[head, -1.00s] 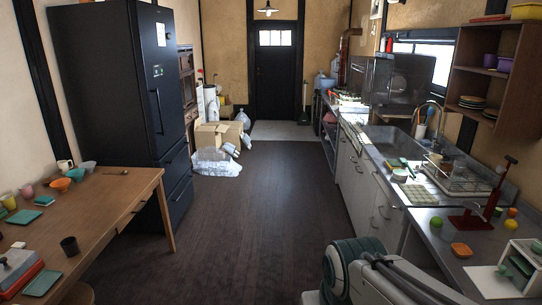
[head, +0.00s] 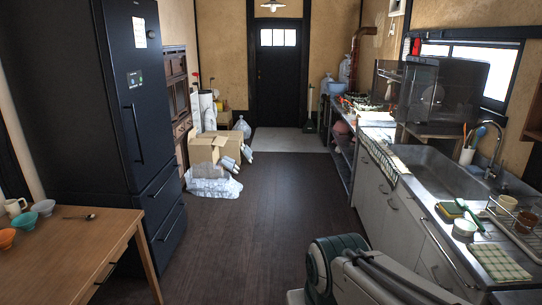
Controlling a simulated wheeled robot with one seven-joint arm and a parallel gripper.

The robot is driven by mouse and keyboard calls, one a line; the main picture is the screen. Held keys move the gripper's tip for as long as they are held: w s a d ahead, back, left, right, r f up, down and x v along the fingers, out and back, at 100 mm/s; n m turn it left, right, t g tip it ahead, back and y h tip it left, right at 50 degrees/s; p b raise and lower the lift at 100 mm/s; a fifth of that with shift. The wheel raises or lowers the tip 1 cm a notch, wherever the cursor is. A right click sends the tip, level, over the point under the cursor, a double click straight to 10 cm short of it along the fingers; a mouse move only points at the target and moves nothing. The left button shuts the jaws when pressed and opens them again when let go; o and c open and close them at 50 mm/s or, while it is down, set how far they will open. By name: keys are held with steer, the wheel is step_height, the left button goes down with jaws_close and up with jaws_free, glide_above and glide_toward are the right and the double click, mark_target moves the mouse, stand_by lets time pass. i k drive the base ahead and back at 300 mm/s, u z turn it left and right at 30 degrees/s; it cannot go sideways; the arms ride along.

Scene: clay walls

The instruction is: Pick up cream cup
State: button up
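A cream cup (head: 15,207) with a handle stands upright on the wooden table (head: 85,255) at the left edge of the head view. It stands beside a grey-teal bowl (head: 43,207). Other pale vessels show at the right: a small whitish bowl or cup (head: 464,228) on the counter and a light cup (head: 507,203) in the dish rack. My arm shows at the bottom centre, well apart from the table. My gripper is out of the frame, so its state is hidden.
Teal (head: 26,221) and orange (head: 6,238) bowls and a spoon (head: 80,217) lie near the cup. A black refrigerator (head: 110,100) stands behind the table. The sink counter (head: 440,180) runs along the right. Boxes and bags (head: 210,165) sit ahead; the dark floor between is clear.

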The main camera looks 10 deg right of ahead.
mark_target(506, 206)
steer(key=z, duration=0.1)
steer(key=i, duration=1.6)
steer(key=z, duration=0.75)
steer(key=i, duration=1.15)
steer(key=z, duration=2)
steer(key=i, duration=1)
steer(key=z, duration=0.6)
